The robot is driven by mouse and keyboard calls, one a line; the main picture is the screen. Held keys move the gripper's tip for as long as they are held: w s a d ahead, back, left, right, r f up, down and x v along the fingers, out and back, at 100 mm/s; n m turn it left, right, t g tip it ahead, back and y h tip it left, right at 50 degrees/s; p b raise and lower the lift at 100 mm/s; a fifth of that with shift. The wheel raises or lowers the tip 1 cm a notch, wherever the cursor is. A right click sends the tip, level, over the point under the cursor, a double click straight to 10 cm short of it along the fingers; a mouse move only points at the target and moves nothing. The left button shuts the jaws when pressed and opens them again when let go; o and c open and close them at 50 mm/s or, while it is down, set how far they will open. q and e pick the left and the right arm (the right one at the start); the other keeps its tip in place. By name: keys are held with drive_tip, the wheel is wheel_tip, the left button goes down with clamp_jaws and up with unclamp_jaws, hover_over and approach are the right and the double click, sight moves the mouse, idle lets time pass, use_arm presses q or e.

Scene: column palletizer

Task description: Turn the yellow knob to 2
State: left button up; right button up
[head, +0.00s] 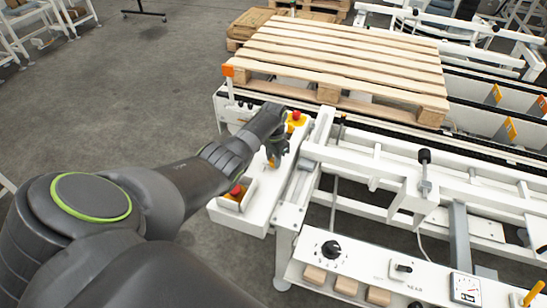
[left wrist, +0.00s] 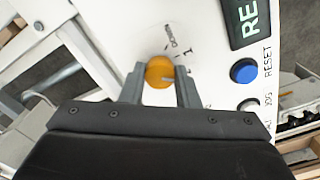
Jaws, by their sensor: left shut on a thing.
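The yellow knob (left wrist: 159,70) is on a white panel (left wrist: 205,75) and shows between my fingers in the left wrist view. My left gripper (head: 275,155) is shut on it, one finger on each side. A pale mark shows low on the knob's right part. A printed 1 is up and right of the knob, and a small word, too small to read surely, is above it. In the head view my gripper mostly hides the knob on the white control box (head: 259,205). My right gripper is not in view.
A blue button (left wrist: 244,71) marked RESET and a smaller knob marked JOG sit right of the yellow knob. Red buttons (head: 236,190) (head: 296,115) flank my gripper on the box. A wooden pallet (head: 340,55) lies on the conveyor behind. A black-knobbed panel (head: 375,275) is at front right.

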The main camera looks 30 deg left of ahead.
use_arm(q)
drive_tip(key=shift+w+r+m, duration=0.1)
drive_tip(key=shift+m, duration=0.6)
drive_tip(key=o, duration=1)
drive_tip(key=shift+c, duration=0.2)
wheel_tip(320, 180, up, 7)
drive_tip(key=shift+f+p, duration=0.15)
drive_tip(key=shift+p, duration=0.5)
wheel_tip(320, 180, up, 11)
drive_tip(key=shift+f+b, duration=0.15)
drive_tip(key=shift+b, duration=0.25)
